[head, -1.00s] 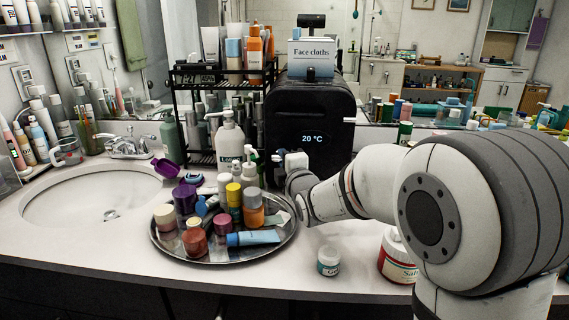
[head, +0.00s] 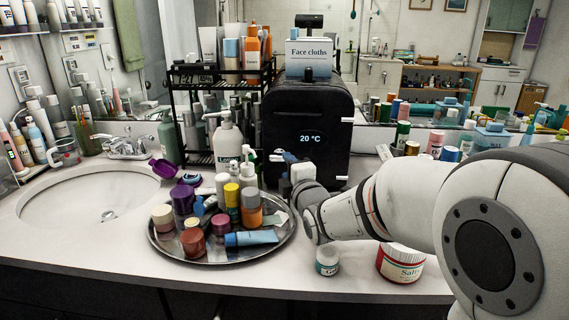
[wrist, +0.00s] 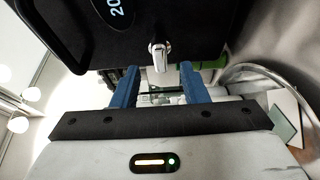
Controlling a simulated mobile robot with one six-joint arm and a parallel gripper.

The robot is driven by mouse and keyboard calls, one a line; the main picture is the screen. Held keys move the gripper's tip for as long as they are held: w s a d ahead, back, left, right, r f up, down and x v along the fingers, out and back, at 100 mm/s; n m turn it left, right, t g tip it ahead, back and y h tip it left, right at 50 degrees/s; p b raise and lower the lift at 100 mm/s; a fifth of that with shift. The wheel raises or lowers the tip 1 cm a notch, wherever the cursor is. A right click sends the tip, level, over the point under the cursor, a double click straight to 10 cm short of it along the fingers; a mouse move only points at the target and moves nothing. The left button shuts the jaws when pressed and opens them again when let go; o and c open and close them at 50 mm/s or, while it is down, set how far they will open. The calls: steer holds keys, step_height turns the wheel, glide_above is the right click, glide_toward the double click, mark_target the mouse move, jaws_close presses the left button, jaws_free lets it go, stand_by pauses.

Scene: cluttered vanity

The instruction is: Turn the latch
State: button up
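The latch is a small chrome lever (wrist: 160,56) on the front of a black cabinet (wrist: 195,22), in the wrist view. The cabinet also stands at the back of the counter in the head view (head: 308,112), with a lit "20 °C" display. My gripper (wrist: 159,68) has two blue fingers spread apart, with nothing held between them. In the wrist view the latch shows between the fingertips; I cannot tell whether it touches either one.
A round metal tray (head: 200,258) crowded with bottles and jars stands left of my gripper. A white pump bottle (head: 228,142) and a black wire rack (head: 186,128) are close to the cabinet's left. A small jar (head: 327,261) and a red-labelled jar (head: 399,264) stand below my arm.

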steer(key=shift+v, duration=1.4)
